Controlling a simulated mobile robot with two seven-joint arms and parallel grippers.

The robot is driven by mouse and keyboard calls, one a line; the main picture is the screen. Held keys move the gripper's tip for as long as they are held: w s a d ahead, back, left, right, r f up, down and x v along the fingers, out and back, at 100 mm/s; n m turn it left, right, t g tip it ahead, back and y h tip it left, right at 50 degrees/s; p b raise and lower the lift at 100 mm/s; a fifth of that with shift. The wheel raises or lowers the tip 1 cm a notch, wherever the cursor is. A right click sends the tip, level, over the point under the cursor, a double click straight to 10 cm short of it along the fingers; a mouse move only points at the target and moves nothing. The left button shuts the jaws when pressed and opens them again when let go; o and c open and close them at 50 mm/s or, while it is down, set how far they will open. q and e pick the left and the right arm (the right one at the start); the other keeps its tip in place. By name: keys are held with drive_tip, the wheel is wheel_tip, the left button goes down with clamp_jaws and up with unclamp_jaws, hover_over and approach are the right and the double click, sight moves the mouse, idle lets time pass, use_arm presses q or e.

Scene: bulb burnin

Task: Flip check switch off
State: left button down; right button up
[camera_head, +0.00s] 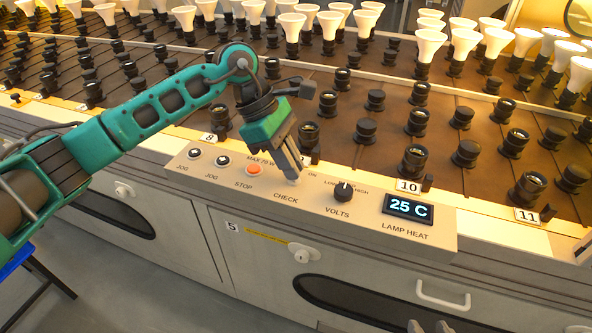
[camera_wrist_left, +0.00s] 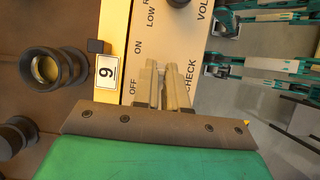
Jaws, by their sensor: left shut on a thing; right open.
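My left gripper (camera_head: 293,180) comes down onto the control panel (camera_head: 440,238), over the spot labelled CHECK. Its fingers are close together, and they also show in the left wrist view (camera_wrist_left: 165,72) between the OFF and ON labels and the CHECK label. The check switch itself is hidden by the fingers, so its position cannot be told. Two grey fingertips of my right gripper (camera_head: 429,326) show at the bottom edge of the head view. They are apart, with nothing seen between them, well below the panel.
A volts knob (camera_head: 343,191) is just right of the left fingers; a red stop button (camera_head: 254,170) is to their left. The lamp heat display (camera_head: 408,208) reads 25 C. Racks of black sockets and white bulbs lie behind. Drawer handles (camera_head: 443,295) are below.

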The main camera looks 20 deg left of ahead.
use_arm(q)
drive_tip(key=h+b, duration=0.1)
drive_tip(key=a+h, duration=0.1)
drive_tip(key=shift+a+f+h+b, duration=0.15)
drive_tip(key=shift+f+h+b, duration=0.2)
drive_tip(key=shift+h, duration=0.05)
drive_tip(key=shift+a+f+h, duration=0.1)
drive_tip(key=shift+a+h, duration=0.2)
drive_tip(key=shift+h, duration=0.8)
drive_tip(key=shift+a+f+h, duration=0.15)
drive_tip(key=shift+a+h, duration=0.1)
drive_tip(key=shift+h, duration=0.55)
use_arm(e)
drive_tip(key=shift+w+a+f+y, duration=0.3)
drive_tip(key=shift+w+a+f, duration=0.05)
drive_tip(key=shift+a, duration=0.15)
drive_tip(key=shift+s+f, duration=0.15)
drive_tip(key=shift+s, duration=0.05)
use_arm(q)
drive_tip(key=c, duration=1.2)
unclamp_jaws()
